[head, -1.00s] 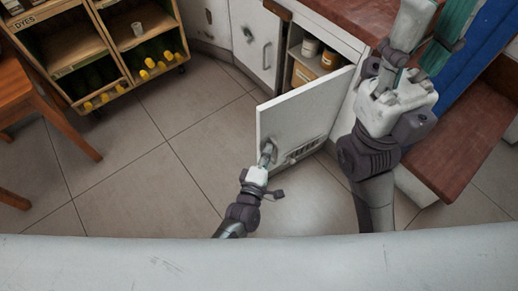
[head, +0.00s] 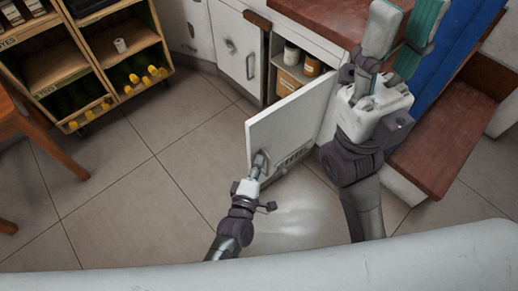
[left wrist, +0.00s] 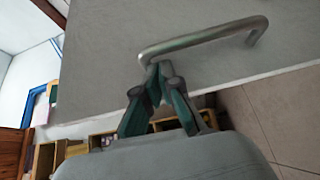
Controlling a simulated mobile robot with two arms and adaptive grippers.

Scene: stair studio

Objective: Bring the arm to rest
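The white cabinet door (head: 290,120) stands swung open over the floor. Its metal bar handle (left wrist: 205,40) crosses the upper part of the left wrist view. My left gripper (head: 259,160) is at the door's outer face; in the left wrist view its fingertips (left wrist: 159,70) come together at one end of the handle and look shut on it. The fingertips partly hide that end. My right gripper (head: 402,35) is raised at the right of the head view, beside the counter, with its teal-padded fingers apart and nothing seen between them.
The open cabinet (head: 300,65) holds jars and a box. A red-brown countertop (head: 325,18) is above it. A wooden shelf unit (head: 115,50) with bottles stands at upper left, an orange-brown chair (head: 45,140) at far left. A red-brown bench (head: 450,135) is at right. The tiled floor between is clear.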

